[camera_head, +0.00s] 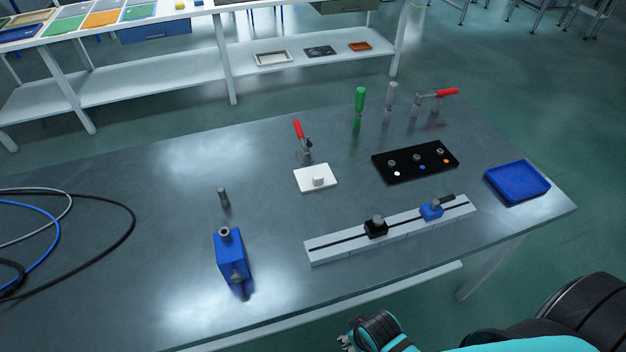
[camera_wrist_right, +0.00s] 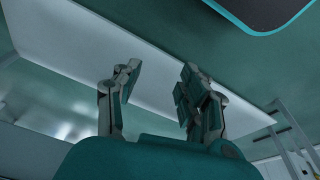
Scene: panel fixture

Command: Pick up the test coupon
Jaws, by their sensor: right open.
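No thing is marked as the test coupon; the white square plate (camera_head: 303,181) with a small pale block (camera_head: 318,181) on it, on the grey table, may be it, but I cannot tell for sure. My right gripper (camera_head: 350,341) shows at the bottom of the head view, beyond the table's front edge and well apart from the plate. In the right wrist view my right gripper (camera_wrist_right: 160,85) has its two fingers apart with nothing between them. My left gripper is not in view.
The table holds a slotted rail (camera_head: 340,243) with black and blue sliders, a blue clamp block (camera_head: 230,255), a black panel (camera_head: 400,175), a blue tray (camera_head: 517,182), a red-handled clamp (camera_head: 299,133), a green-handled post (camera_head: 360,100) and cables (camera_head: 130,220). Bare table lies left of the plate.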

